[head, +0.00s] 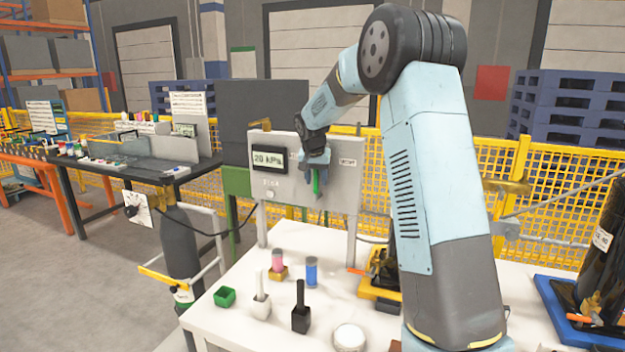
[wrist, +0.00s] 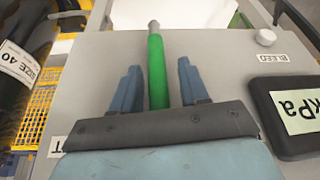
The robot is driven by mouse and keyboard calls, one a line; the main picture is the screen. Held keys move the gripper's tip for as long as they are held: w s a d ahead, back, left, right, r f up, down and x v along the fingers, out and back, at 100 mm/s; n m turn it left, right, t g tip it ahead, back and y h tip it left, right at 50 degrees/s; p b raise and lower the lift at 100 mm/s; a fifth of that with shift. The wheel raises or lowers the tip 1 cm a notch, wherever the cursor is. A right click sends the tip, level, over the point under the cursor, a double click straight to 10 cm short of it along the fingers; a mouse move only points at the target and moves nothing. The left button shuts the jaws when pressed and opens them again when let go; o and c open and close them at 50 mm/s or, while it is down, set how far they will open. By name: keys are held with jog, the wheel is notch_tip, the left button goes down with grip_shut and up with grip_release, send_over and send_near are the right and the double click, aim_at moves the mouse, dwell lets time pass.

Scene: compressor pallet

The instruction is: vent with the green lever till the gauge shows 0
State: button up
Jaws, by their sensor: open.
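The green lever (head: 316,183) is on the grey panel (head: 344,190), in front of my gripper. In the wrist view the green lever (wrist: 157,72) has a grey end and lies between my two blue fingers, with a gap on each side. My gripper (head: 316,190) is open around it and not closed on it; in the wrist view my gripper (wrist: 158,82) spans the lever's lower part. The gauge (head: 269,159) on the panel reads 20 kPa. In the wrist view the gauge (wrist: 294,112) shows only "kPa", its number cut off. A white knob (wrist: 266,37) sits by the label BLEED.
Below the panel, the white table (head: 240,318) holds a green box (head: 225,297), a blue cylinder (head: 311,271), a pink cylinder (head: 278,259), a black holder (head: 301,316) and a white round item (head: 349,338). A yellow fence (head: 540,205) runs behind.

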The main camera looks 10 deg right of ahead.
jog(key=shift+f, duration=0.1)
jog(key=shift+c, duration=0.2)
grip_shut()
dwell(0.4)
jog(key=shift+a, duration=0.2)
